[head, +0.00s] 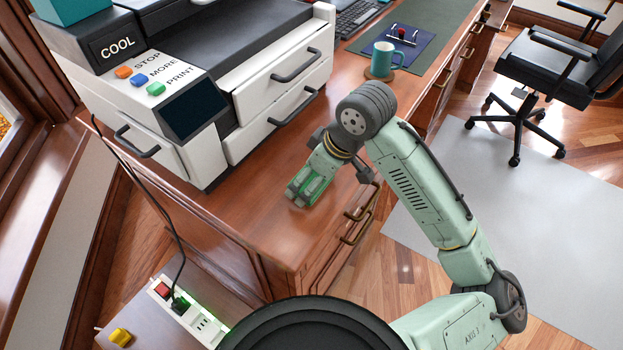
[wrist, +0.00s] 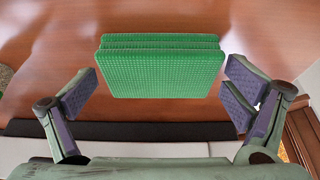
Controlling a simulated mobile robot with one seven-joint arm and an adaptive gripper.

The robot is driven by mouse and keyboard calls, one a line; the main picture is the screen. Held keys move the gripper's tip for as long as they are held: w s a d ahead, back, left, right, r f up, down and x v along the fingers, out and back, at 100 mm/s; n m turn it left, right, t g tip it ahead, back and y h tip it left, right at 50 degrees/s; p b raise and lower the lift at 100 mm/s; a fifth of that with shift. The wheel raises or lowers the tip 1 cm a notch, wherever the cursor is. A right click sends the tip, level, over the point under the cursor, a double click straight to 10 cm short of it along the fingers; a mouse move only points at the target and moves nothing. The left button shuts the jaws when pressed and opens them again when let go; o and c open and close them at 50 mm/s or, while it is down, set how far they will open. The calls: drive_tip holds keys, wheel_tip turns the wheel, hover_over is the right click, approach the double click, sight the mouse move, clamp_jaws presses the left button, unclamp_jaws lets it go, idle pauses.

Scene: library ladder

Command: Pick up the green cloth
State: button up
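The green cloth (wrist: 160,72) is a folded, textured rectangle lying on the wooden desk top. In the wrist view it sits in the upper middle, between and slightly beyond my fingertips. The green cloth there is mostly hidden by the gripper, and I cannot clearly tell the two apart.
A large white printer (head: 200,75) with labelled buttons stands to the left of my gripper. A teal mug (head: 383,58) on a coaster stands farther back on the desk (head: 250,205). A power strip (head: 190,312) lies in front. An office chair (head: 545,75) is at the right.

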sight(313, 178)
drive_tip(key=c, duration=0.9)
drive_tip(key=shift+o, duration=0.2)
drive_tip(key=shift+r, duration=0.5)
wheel_tip(313, 178, up, 2)
drive_tip(key=shift+r+b, duration=0.1)
drive_tip(key=shift+b, duration=0.3)
drive_tip(key=s+d+r+b, duration=0.1)
drive_tip(key=s+d+b, duration=0.2)
drive_tip(key=s+d, duration=0.6)
drive_tip(key=shift+s+r+b, duration=0.35)
drive_tip(key=shift+s+r, duration=0.05)
drive_tip(key=shift+s, duration=1.7)
